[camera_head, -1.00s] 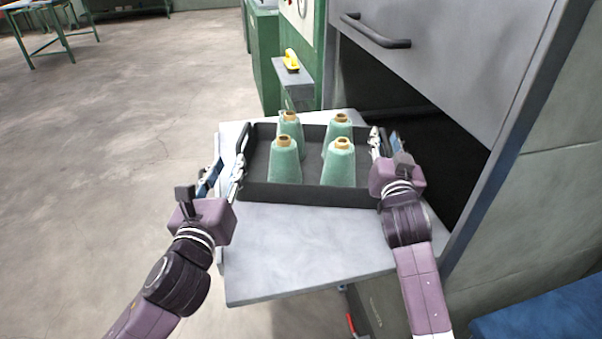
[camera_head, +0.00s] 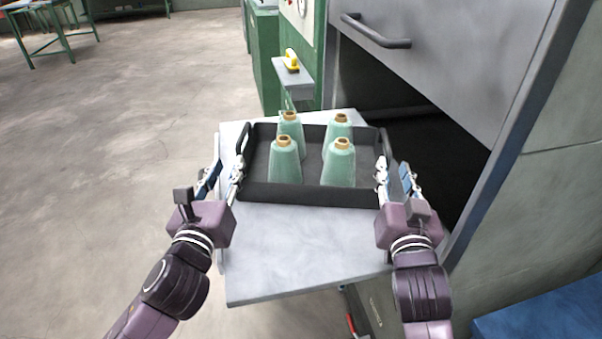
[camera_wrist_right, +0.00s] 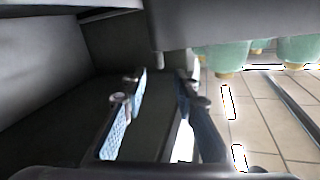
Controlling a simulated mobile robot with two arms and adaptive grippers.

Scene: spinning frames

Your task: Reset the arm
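A dark tray (camera_head: 310,194) with raised side handles lies on a light grey table (camera_head: 303,250). Several green thread cones (camera_head: 338,165) stand upright in it. My left gripper (camera_head: 222,180) is at the tray's left side, its fingers spread, one close to the tray wall; whether it touches is unclear. My right gripper (camera_head: 396,180) is at the tray's right side, its fingers apart. In the right wrist view its blue-padded fingers (camera_wrist_right: 160,110) are spread with nothing gripped between them, and the cones (camera_wrist_right: 228,57) show at top right.
A grey cabinet (camera_head: 440,60) with a dark opening stands close to the table's right side. A yellow-handled item (camera_head: 291,59) rests on a small grey ledge behind the table. A blue surface (camera_head: 545,312) is at lower right. Open floor (camera_head: 110,140) lies to the left.

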